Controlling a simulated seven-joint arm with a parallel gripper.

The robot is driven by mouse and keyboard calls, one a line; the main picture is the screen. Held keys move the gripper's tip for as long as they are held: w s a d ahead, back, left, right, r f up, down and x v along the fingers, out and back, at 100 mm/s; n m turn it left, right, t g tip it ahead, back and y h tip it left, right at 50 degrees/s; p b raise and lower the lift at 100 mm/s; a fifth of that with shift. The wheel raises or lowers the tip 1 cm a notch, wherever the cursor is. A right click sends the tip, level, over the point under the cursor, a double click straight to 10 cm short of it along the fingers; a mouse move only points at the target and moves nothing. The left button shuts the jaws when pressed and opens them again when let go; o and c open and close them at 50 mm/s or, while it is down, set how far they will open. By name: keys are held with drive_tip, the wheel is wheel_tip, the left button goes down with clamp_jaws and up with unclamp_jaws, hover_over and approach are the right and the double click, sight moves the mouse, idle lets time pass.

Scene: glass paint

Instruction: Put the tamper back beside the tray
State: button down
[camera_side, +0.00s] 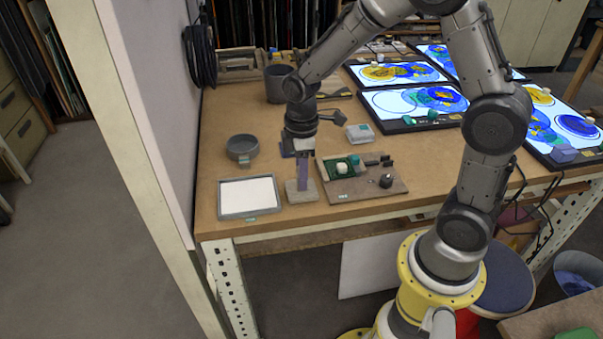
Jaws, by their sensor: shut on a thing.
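My gripper (303,160) points down over the front part of the bench. It is shut on an upright purple-grey handle, which I take to be the tamper (303,175). Below the handle is a flat grey block (301,192) at bench level. I cannot tell whether the block is the tamper's foot or a separate piece, or whether it bears weight on the bench. Just right of it lies a brown tray (345,190) with a green square holding a white piece, a dark knob and small dark pieces. The gripper's fingertips are small and partly hidden.
A shallow white-bottomed tray (250,196) lies left of the block, near the bench's front edge. A round grey dish (242,148) is behind it. Lit panels (398,74) fill the right.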

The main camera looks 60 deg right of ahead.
drive_tip(key=shift+f, duration=0.15)
drive_tip(key=c, duration=0.6)
unclamp_jaws()
drive_tip(key=shift+o, duration=0.2)
drive_tip(key=s+r+t, duration=0.2)
drive_tip(key=s+r, duration=0.1)
drive_tip(key=r, duration=1.6)
drive_tip(key=s+a+f+m+t, duration=0.1)
drive_tip(key=s+m, duration=0.3)
drive_tip(key=s, duration=0.3)
drive_tip(key=s+f+m+t, duration=0.1)
drive_tip(key=s+m+t, duration=0.1)
drive_tip(key=s+m, duration=0.3)
drive_tip(key=s, duration=0.3)
drive_tip(key=shift+a+f+t, duration=0.25)
drive_tip(key=shift+a+t, duration=0.05)
drive_tip(key=shift+a, duration=0.1)
